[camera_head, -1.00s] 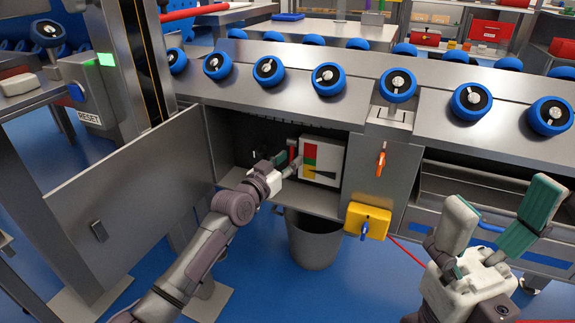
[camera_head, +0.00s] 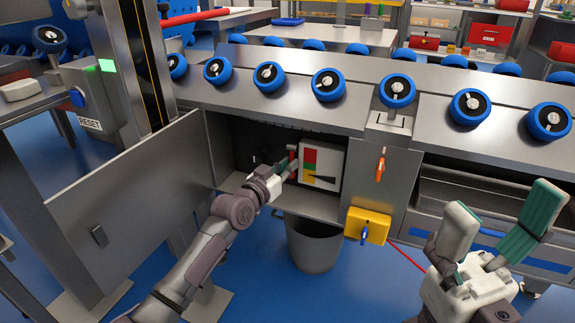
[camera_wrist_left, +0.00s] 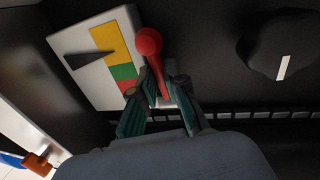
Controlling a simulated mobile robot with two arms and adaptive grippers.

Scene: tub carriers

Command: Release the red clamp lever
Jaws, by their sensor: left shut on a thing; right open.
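The red clamp lever (camera_wrist_left: 150,50) has a round red knob and a tapering shaft in the left wrist view. In the head view it shows as a small red piece (camera_head: 291,151) inside the open cabinet, at the left edge of the white panel. My left gripper (camera_wrist_left: 163,112) is shut on the lever's shaft, with a teal finger on either side and the knob beyond the fingertips. In the head view this gripper (camera_head: 286,168) partly hides the lever. My right gripper (camera_head: 500,222) is open and empty at the lower right.
The white panel (camera_head: 331,158) has a red, green and yellow scale and a black pointer. The cabinet door (camera_head: 130,205) stands open on the left. A yellow box (camera_head: 367,225) and an orange lever (camera_head: 380,165) are to the right. A grey bin (camera_head: 313,245) stands below.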

